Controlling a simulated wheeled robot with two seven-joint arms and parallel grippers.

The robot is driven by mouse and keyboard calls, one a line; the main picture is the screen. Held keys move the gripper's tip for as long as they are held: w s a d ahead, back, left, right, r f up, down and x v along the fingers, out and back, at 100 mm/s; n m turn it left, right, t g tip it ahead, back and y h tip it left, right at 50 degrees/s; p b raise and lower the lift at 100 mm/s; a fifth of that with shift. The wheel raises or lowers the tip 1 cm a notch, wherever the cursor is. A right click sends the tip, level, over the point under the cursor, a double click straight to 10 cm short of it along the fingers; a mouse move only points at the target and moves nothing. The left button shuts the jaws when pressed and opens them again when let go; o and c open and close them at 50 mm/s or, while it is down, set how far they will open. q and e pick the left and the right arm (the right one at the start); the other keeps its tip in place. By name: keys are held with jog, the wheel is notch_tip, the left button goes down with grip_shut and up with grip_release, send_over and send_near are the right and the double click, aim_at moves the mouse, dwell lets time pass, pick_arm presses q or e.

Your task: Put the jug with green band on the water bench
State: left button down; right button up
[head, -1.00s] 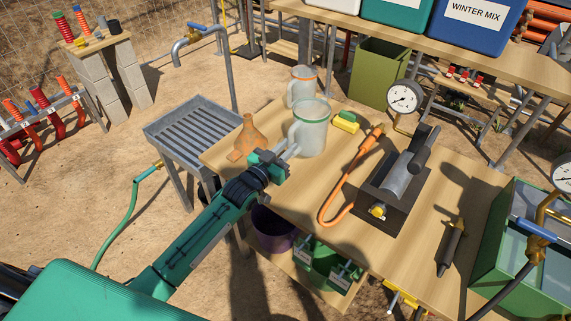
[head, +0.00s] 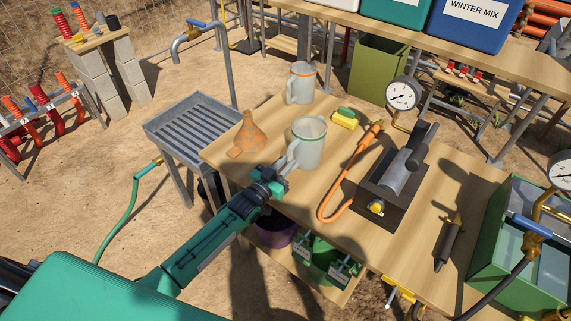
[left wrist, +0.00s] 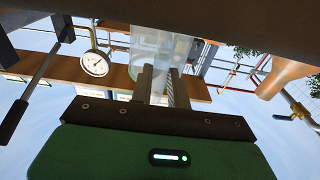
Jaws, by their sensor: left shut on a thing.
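The jug with green band (head: 310,152) is a pale translucent jug, upright over the left part of the wooden bench (head: 411,257). Its base looks at or very near the bench top; I cannot tell if it touches. My left gripper (head: 289,162) is shut on its handle, on the side nearer me. In the left wrist view the jug (left wrist: 160,45) shows beyond the two fingers (left wrist: 162,87). No label marks which bench is the water bench. A slatted metal stand (head: 190,127) is left of the wooden bench, near a tap. My right gripper is not in view.
A jug with orange band (head: 301,87) stands just behind. An orange funnel (head: 249,135) is left of the jug, and a yellow-green sponge (head: 345,118) is right. An orange hose (head: 346,180) and a dark device (head: 392,185) lie further right.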

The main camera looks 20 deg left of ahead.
pick_arm(q)
jog(key=c, duration=1.3)
grip_release()
jog(key=shift+c, duration=0.2)
jog(key=shift+r, duration=0.15)
jog(key=b+v, duration=0.2)
jog(key=v, duration=1)
